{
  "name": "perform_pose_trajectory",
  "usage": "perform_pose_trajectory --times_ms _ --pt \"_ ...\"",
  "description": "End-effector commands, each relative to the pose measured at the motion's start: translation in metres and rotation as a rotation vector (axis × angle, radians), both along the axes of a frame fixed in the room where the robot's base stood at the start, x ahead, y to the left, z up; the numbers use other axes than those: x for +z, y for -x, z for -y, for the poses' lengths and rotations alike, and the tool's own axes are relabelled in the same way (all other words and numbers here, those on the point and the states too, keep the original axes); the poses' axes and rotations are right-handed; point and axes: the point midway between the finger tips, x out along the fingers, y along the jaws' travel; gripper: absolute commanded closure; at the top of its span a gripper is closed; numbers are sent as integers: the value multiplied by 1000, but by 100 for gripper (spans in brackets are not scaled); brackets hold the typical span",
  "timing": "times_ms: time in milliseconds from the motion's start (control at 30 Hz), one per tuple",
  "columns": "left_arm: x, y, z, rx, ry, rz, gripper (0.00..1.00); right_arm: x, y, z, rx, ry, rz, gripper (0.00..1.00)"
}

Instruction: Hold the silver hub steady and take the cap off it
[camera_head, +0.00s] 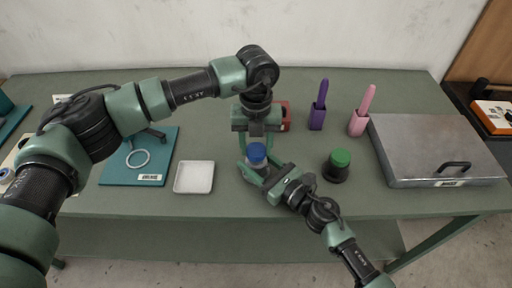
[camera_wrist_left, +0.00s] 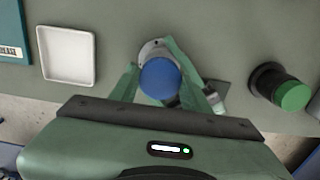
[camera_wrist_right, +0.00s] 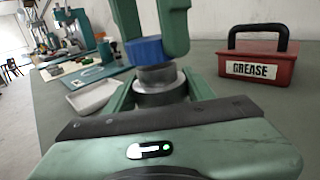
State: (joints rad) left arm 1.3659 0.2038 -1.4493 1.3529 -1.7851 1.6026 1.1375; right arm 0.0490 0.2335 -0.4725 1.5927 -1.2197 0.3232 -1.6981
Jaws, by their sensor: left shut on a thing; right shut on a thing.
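The silver hub (camera_wrist_right: 160,92) stands upright on the table, with the blue cap (camera_wrist_right: 143,50) at its top; the cap also shows in the head view (camera_head: 257,153) and the left wrist view (camera_wrist_left: 160,78). My left gripper (camera_head: 256,146) comes down from above and is shut on the blue cap. My right gripper (camera_wrist_right: 160,90) reaches in low from the front right and is shut on the hub's sides. The cap looks slightly offset to the left in the right wrist view. I cannot tell whether it still touches the hub.
A white tray (camera_head: 194,177) lies to the left, near a teal mat (camera_head: 112,174) with a pale ring (camera_head: 138,158). A green-topped dark jar (camera_head: 338,166) stands to the right. A red grease box (camera_wrist_right: 258,67), purple and pink holders and a metal case (camera_head: 430,140) are farther off.

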Motion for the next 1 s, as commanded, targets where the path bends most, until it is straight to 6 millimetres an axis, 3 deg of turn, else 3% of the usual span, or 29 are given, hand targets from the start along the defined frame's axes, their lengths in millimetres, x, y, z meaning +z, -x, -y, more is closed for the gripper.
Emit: perform_pose_trajectory --times_ms 367,700,967,1000 --pt "2 0 0 0 0 0 100 -1 0 0 -1 1 -1 100" --pt "38 0 0 -1 0 1 100 -1 0 0 -1 1 -1 100" --pt "41 0 0 -1 0 -1 100 -1 0 0 -1 1 -1 100" --pt "41 0 0 -1 0 -1 100 -1 0 0 -1 1 -1 35"
